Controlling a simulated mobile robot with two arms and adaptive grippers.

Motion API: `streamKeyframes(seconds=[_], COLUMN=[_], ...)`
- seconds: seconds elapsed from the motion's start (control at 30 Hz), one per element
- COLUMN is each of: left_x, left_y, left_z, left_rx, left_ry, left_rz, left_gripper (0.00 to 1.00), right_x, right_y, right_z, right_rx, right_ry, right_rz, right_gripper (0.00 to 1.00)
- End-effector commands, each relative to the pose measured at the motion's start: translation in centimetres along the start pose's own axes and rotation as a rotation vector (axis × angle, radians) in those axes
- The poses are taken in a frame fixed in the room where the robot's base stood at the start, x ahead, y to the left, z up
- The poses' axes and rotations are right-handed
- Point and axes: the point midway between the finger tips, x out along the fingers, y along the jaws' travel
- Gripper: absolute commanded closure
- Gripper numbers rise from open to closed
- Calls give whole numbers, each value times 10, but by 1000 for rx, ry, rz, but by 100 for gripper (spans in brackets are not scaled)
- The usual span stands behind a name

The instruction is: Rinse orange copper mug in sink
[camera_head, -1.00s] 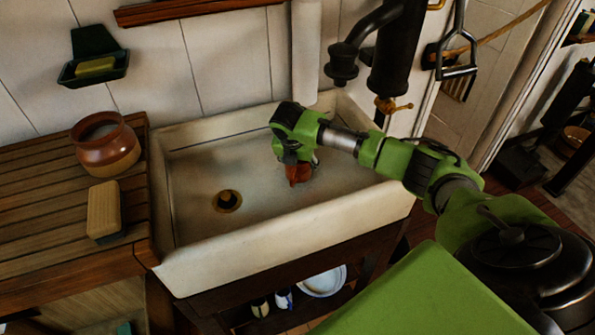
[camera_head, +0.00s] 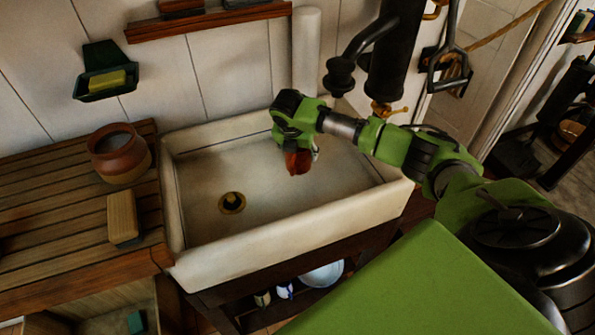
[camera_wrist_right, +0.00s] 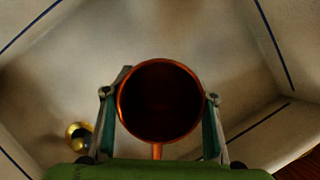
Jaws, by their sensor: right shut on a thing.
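The orange copper mug (camera_head: 298,162) is held over the right part of the white sink (camera_head: 230,257). My right gripper (camera_head: 301,150) is shut on it, pointing down into the basin. In the right wrist view, the mug (camera_wrist_right: 160,144) sits between the two fingers, with its round rim facing the camera and a dark interior. Its handle points to the bottom of that picture. Whether it touches the basin floor I cannot tell. No running water is visible. My left gripper is not in view.
A brass drain (camera_head: 232,203) lies in the basin floor, left of the mug. A black pump (camera_head: 394,50) with a brass tap (camera_head: 388,109) stands behind the sink. A brown pot (camera_head: 119,155) and a brush (camera_head: 123,217) rest on the wooden counter (camera_head: 60,235) at left.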

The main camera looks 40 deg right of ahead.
Motion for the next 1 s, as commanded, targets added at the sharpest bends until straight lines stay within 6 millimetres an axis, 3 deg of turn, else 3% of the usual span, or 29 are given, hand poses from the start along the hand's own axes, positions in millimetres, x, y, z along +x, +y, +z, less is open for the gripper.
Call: streamKeyframes(seconds=[0.8,1.0], left_x=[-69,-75], left_y=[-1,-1], left_z=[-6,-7], left_rx=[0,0], left_ry=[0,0], left_rz=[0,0], left_gripper=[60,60], right_x=[-59,-71], right_y=[0,1], right_z=[26,31], right_rx=[1,1], right_ry=[-1,-2], right_rz=[1,2], right_gripper=[72,72])
